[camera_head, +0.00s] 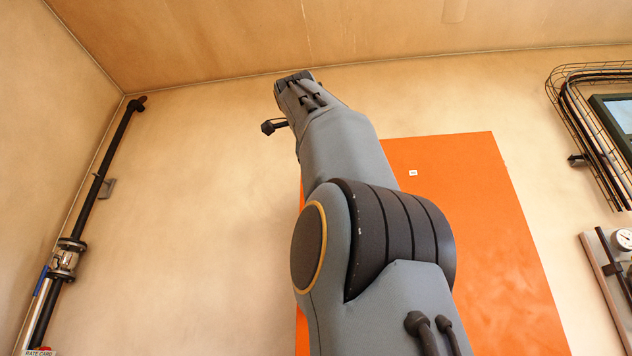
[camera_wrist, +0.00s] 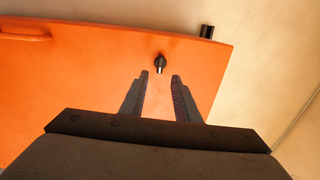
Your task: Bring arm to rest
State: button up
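My gripper (camera_wrist: 160,74) shows in the wrist view with its two dark fingers apart and nothing between them. Its fingertips point toward an orange panel (camera_wrist: 70,85). A small black knob (camera_wrist: 160,64) shows just past the fingertips; I cannot tell how far beyond them it is. In the head view my grey arm reaches upward in front of the wall, partly covering the orange panel (camera_head: 490,230). The fingers cannot be made out in that view.
A dark pipe with a valve (camera_head: 66,258) runs up the left wall corner. Cable racking (camera_head: 590,120) and a round gauge (camera_head: 623,239) are at the right. A handle (camera_wrist: 25,36) and a black cylinder (camera_wrist: 207,31) show at the panel's upper edge. Bare wall (camera_head: 190,200) lies left of my arm.

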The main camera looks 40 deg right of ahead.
jog(key=shift+s+a, duration=0.4)
dwell(0.3)
